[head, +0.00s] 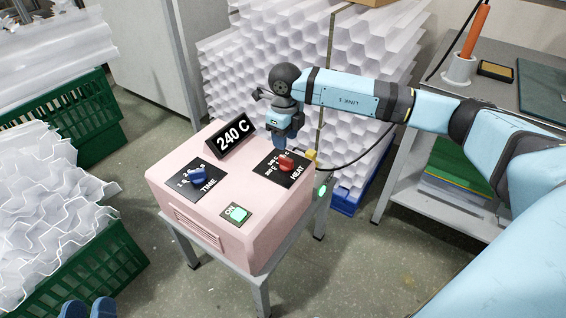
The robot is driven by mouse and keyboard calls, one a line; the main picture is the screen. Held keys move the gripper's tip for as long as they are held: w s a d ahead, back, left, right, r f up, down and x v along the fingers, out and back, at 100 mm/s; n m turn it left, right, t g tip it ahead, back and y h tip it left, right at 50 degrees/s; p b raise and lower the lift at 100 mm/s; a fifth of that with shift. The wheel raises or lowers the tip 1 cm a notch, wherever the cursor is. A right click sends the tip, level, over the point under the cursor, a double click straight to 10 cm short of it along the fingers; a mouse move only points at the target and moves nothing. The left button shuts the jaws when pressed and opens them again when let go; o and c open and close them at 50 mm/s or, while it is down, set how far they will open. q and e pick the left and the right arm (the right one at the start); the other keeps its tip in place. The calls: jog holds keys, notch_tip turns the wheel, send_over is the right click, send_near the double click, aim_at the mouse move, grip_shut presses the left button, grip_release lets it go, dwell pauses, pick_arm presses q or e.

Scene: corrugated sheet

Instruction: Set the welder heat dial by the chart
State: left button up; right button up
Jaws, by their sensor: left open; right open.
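The pink welder box (240,215) stands on a small grey-legged stand. A black sign (232,134) on its top reads "240 C". The red heat dial (287,164) sits on a black plate marked HEAT with small temperature labels, too small to read surely. The blue time dial (198,176) sits on a plate marked TIME, left of it. My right gripper (284,148) points down just above and behind the red dial, fingers open; contact is unclear. My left gripper (88,308) shows only as two spaced blue fingertips at the bottom left edge, open and empty.
Stacked white corrugated sheets (350,60) stand behind. Green crates of white sheets (95,275) fill the left. A grey bench (500,105) with an orange-handled tool (474,32) is at right. A black cable runs behind the box.

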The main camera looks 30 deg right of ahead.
aim_at(285, 158)
notch_tip(285, 158, down, 7)
jog(key=shift+r+b, duration=0.1)
jog(key=shift+b, duration=0.75)
pick_arm(q)
jog(key=shift+w+d+f, duration=0.1)
jog(key=shift+d+f, duration=0.15)
jog(key=shift+f, duration=0.7)
pick_arm(e)
jog(key=shift+f, duration=0.8)
grip_shut()
